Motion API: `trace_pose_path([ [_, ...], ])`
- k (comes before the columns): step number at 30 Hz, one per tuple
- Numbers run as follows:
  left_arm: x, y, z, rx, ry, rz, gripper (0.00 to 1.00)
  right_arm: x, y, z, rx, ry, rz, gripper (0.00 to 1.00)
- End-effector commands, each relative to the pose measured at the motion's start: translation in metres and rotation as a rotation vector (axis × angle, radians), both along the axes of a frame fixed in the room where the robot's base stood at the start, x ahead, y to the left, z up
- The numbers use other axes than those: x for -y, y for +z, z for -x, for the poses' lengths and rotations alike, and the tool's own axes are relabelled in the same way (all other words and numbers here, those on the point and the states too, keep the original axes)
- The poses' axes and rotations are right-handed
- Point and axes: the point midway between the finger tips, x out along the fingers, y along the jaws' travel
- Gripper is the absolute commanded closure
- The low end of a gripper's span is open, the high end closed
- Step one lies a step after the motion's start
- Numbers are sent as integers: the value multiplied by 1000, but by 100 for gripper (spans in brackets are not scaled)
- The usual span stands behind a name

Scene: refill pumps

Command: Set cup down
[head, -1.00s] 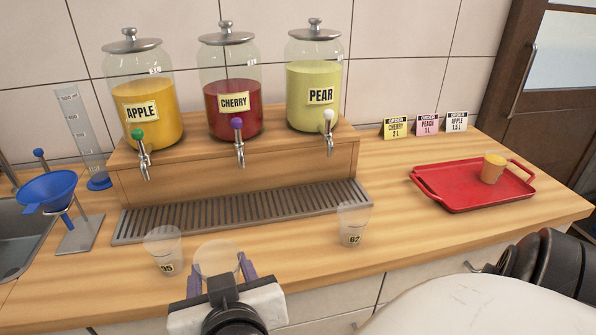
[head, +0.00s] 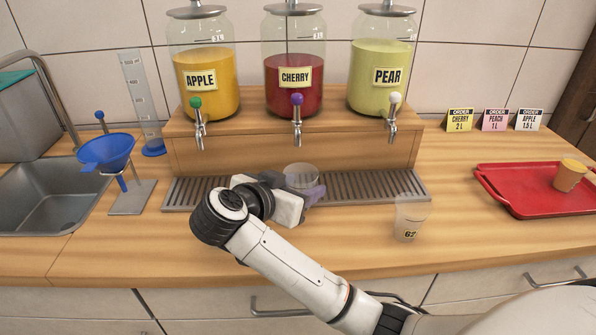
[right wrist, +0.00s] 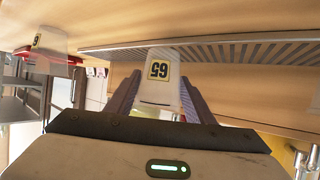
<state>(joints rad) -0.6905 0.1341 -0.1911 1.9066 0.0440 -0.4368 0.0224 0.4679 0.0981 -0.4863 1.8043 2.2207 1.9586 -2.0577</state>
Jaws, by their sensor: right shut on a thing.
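My right gripper (head: 312,192) is shut on a clear, empty-looking cup (head: 301,178) at the drip tray (head: 370,188), in front of the cherry jar (head: 293,95) and below its purple-knobbed tap (head: 297,105). In the right wrist view the picture is upside down; the cup (right wrist: 160,85) with a yellow number label sits between the two fingers (right wrist: 155,100), its base overlapping the tray's grating. I cannot tell whether the base touches the tray. My left gripper is not in view.
Another clear cup (head: 409,225) labelled 62 stands on the counter to the right. A red tray (head: 500,205) holds a filled orange cup (head: 570,174). A blue funnel on a stand (head: 106,152) and a sink (head: 45,205) are at left. My arm hides part of the counter.

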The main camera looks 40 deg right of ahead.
Motion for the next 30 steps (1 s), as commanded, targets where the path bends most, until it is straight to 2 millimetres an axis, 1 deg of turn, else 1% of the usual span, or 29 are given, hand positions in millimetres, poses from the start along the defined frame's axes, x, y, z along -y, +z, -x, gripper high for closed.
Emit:
trace_pose_path([
  [1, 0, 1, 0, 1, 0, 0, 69, 8, 2, -11, 1, -3, 3, 76],
  [3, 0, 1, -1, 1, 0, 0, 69, 15, 2, -23, 1, -2, 2, 76],
  [6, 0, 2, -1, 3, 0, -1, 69, 21, 1, -34, 0, 0, 1, 76],
  [11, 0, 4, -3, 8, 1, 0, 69, 27, 1, -44, 1, 1, 1, 76],
  [15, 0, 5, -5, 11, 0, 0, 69, 40, 1, -64, 1, 0, 2, 76],
  [17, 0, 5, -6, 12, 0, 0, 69, 44, -1, -70, -1, 0, 1, 76],
  [18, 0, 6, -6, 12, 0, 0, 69, 43, -8, -69, -5, 1, 2, 76],
  [21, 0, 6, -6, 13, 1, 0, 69, 42, -15, -68, -2, 2, 1, 76],
  [30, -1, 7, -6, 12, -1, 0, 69, 42, -16, -68, -1, 3, -1, 76],
])
